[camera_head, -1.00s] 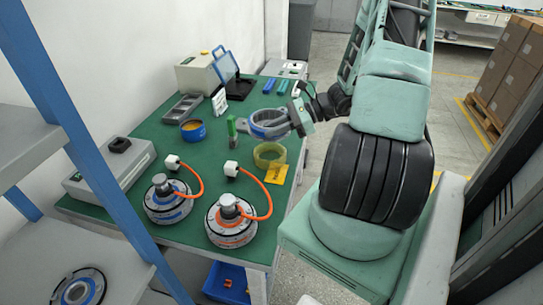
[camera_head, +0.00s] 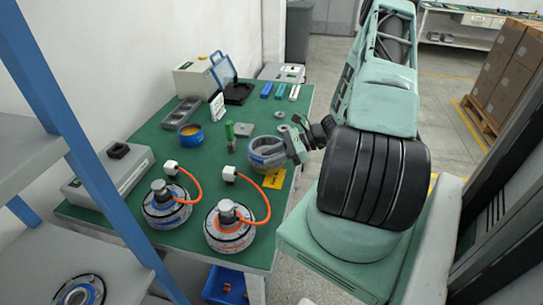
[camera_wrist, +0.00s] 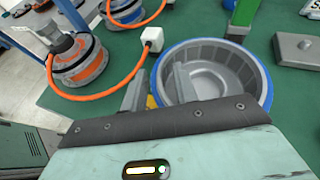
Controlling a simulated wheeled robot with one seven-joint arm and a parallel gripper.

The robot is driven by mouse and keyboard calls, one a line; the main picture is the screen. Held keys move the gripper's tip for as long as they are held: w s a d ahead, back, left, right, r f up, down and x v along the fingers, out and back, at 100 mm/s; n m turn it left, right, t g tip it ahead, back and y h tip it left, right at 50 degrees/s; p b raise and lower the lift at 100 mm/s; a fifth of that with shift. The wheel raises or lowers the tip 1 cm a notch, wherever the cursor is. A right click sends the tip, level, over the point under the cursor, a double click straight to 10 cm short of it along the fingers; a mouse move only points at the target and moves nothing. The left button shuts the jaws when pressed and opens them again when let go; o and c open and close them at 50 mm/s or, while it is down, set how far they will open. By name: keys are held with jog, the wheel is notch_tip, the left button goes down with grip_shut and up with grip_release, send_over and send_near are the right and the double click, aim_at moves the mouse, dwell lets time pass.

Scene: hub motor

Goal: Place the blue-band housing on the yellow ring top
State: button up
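The blue-band housing (camera_head: 262,160), a grey round cup with a blue band, sits above the spot of the yellow ring on the green table. In the wrist view the housing (camera_wrist: 250,62) is seen from above, open side up. My gripper (camera_head: 287,152) is at its right side in the head view.
Two motor units with orange cables, one with a blue band (camera_head: 166,208) and one with an orange band (camera_head: 230,235), stand at the front. A green-topped tool (camera_head: 230,132) and a grey block (camera_head: 243,130) stand close behind the housing. A yellow card (camera_head: 274,180) lies in front.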

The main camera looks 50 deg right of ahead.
jog(key=shift+o, duration=0.4)
jog(key=b+v, duration=0.3)
jog(key=v, duration=0.9)
jog(key=w+a+r+n+g, duration=0.25)
jog(key=a+n+g, duration=0.2)
jog(key=a, duration=0.35)
jog(key=w+a+r+n+g+h, duration=0.1)
jog(key=w+a+r+n+g, duration=0.15)
jog(key=a+n, duration=0.5)
jog(key=w+a+r+n+g, duration=0.2)
jog(key=w+a+n+g, duration=0.15)
jog(key=a, duration=0.65)
jog(key=s+a+r+n+h, duration=0.3)
jog(key=s+a+n+h, duration=0.1)
jog(key=s+a+n, duration=0.3)
jog(key=s+a+r+n+t+h, duration=0.1)
jog(key=s+a+r+n+h, duration=0.2)
jog(key=s+a+n, duration=0.4)
jog(key=a+n, duration=0.5)
jog(key=a, duration=0.2)
jog(key=shift+h+p, duration=0.3)
jog(key=shift+h, duration=0.1)
jog(key=shift+d+r, duration=0.1)
